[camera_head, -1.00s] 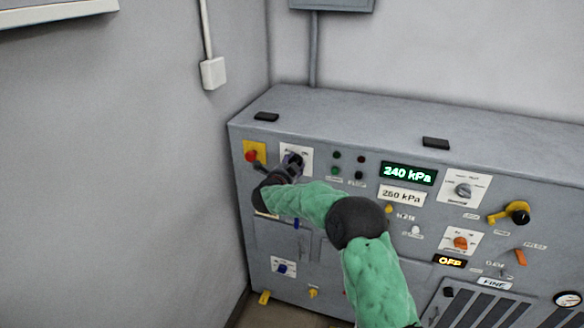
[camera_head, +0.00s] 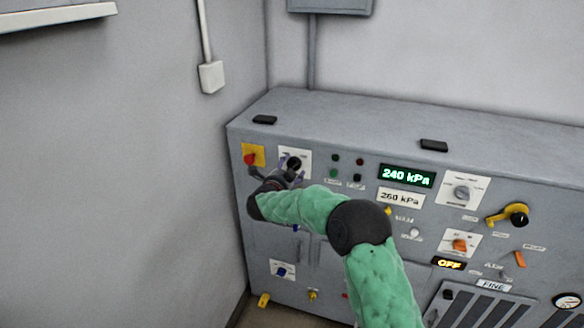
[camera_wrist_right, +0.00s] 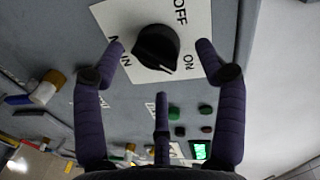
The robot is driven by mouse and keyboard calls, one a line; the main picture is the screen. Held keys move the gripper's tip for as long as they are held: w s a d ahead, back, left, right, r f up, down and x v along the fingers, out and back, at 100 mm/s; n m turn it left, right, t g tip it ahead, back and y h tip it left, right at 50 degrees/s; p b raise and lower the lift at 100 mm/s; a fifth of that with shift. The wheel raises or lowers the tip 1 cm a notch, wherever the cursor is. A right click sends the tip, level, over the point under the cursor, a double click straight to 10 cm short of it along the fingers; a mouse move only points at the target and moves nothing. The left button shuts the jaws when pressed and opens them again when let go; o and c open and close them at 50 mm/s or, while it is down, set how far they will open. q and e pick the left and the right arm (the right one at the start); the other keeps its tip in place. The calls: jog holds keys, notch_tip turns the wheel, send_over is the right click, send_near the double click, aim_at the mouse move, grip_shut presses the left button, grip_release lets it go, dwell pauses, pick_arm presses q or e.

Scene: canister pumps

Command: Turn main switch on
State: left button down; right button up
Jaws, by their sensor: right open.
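The main switch is a black rotary knob (camera_head: 293,163) on a white plate (camera_head: 305,156) at the upper left of the grey panel. In the right wrist view the knob (camera_wrist_right: 157,46) has a pale mark on its lower edge; OFF and ON labels are on the plate at right. I cannot tell exactly which label the mark meets. My right gripper (camera_head: 287,174) is open in front of the knob. In the wrist view its purple fingertips lie either side of the knob, apart from it, with a third finger below. My left gripper is not in view.
A red knob on a yellow plate (camera_head: 253,156) is just left of the switch. The wall (camera_head: 130,170) stands close at left.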

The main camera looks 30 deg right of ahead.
jog(key=v, duration=0.9)
jog(key=shift+s+a, duration=0.1)
jog(key=a+f+n+y, duration=0.3)
jog(key=a+f+n, duration=0.15)
jog(key=f, duration=0.45)
jog(key=a+f+n+y, duration=0.3)
jog(key=f+n, duration=0.2)
jog(key=f, duration=0.4)
jog(key=s+a+f+n+g+y, duration=0.1)
jog(key=s+a+f+n+y, duration=0.15)
jog(key=f, duration=0.45)
jog(key=s+a+f+n+g+y, duration=0.1)
jog(key=s+a+f+n+y, duration=0.1)
jog(key=s+a+f, duration=0.3)
jog(key=s+a+f+n+g+y, duration=0.2)
jog(key=s+f, duration=0.3)
jog(key=s, duration=0.4)
jog(key=s+a+f+n+g+y, duration=0.2)
jog(key=s+a+f, duration=0.3)
jog(key=s, duration=0.4)
jog(key=s+a+f+n+g+y, duration=0.2)
jog(key=s+a+f+n+g, duration=0.1)
jog(key=s, duration=0.7)
notch_tip(320, 180, down, 2)
jog(key=shift+a+f+n+g, duration=0.1)
jog(key=shift+a+n+g, duration=0.25)
jog(key=shift+n+g, duration=0.3)
